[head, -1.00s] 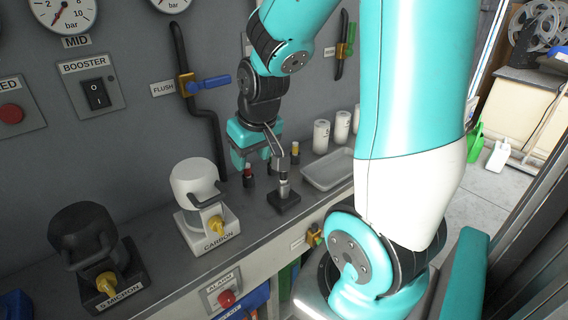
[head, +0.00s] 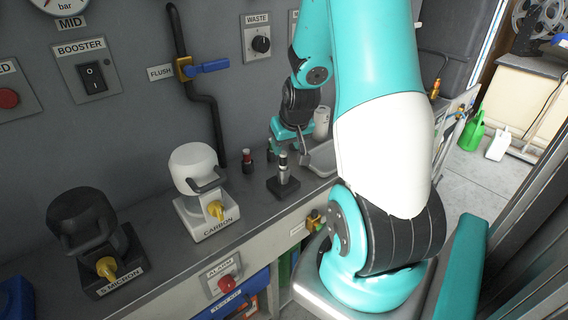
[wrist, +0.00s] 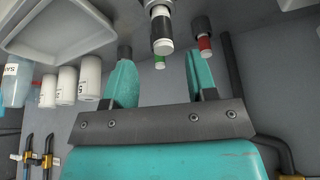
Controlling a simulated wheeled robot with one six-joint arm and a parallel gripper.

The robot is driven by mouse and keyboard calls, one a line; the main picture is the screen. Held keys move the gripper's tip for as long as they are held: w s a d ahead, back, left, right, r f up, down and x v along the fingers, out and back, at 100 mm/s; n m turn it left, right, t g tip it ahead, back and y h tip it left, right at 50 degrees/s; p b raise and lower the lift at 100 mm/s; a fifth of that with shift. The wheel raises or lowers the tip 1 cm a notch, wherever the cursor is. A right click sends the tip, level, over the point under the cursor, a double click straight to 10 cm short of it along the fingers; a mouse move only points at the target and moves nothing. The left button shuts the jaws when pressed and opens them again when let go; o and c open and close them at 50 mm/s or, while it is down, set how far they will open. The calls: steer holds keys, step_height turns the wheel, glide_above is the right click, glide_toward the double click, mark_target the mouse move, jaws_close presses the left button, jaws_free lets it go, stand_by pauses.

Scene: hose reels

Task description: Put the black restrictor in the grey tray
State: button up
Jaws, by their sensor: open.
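A restrictor with a black end and a pale band (head: 283,159) stands upright in a small dark stand (head: 283,188) at the counter's front. In the wrist view this black restrictor (wrist: 162,45) is at top centre, beyond the fingertips and not between them. My gripper (head: 290,150) is open and empty, just behind and above the stand; its two fingers show apart in the wrist view (wrist: 163,72). The grey tray (head: 322,160) lies right of the gripper, partly hidden by my arm; it also shows in the wrist view (wrist: 60,50), where it looks empty.
A red-banded restrictor (head: 247,161) and a green-banded one (wrist: 160,61) stand close by. White canisters (wrist: 67,85) stand by the tray. The CARBON filter (head: 194,178) and 5 MICRON filter (head: 85,232) are to the left. The wall with pipe (head: 212,120) is behind.

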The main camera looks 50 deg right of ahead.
mark_target(283, 153)
steer(key=shift+a+x, duration=0.2)
steer(key=shift+x, duration=3.05)
steer(key=shift+w, duration=0.1)
jaws_close()
